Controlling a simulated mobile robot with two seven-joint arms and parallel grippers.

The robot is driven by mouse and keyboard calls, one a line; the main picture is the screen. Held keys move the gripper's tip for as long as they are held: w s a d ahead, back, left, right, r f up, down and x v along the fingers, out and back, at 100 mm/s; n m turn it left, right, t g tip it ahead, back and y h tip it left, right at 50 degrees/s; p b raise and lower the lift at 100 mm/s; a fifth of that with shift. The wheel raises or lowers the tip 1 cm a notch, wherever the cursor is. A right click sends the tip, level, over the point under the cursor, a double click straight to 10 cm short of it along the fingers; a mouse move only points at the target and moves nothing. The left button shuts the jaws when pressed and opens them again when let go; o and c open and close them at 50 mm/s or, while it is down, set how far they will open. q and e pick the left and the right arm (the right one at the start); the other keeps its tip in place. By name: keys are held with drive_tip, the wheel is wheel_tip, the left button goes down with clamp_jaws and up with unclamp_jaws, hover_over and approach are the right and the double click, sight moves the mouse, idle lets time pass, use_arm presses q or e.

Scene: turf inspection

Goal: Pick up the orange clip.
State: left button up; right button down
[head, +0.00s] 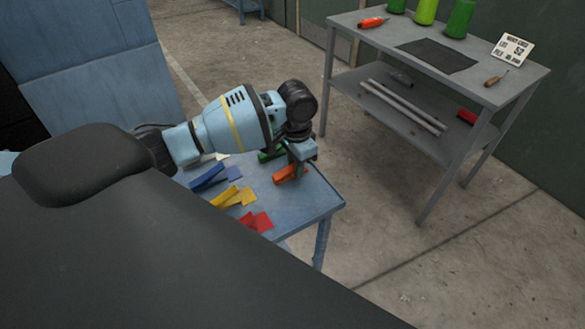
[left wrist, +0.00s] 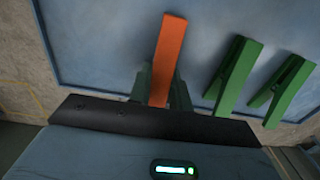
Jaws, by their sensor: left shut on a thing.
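The orange clip (head: 290,173) is at the right part of the small blue table (head: 312,202) in the head view. In the left wrist view the orange clip (left wrist: 168,58) stands out from between the fingers of my left gripper (left wrist: 160,92). In the head view my left gripper (head: 300,168) points down at the clip and is shut on it. Whether the clip still touches the tabletop is hard to tell. My right gripper is not in view.
Green clips (left wrist: 234,75) lie beside the orange one. Blue (head: 208,177), yellow (head: 224,196) and red (head: 250,220) clips lie on the table, with coloured patches beside them. A grey shelf table (head: 400,82) with green containers stands at the back right. Concrete floor lies between.

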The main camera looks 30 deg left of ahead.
use_arm(q)
drive_tip(key=shift+r, duration=0.1)
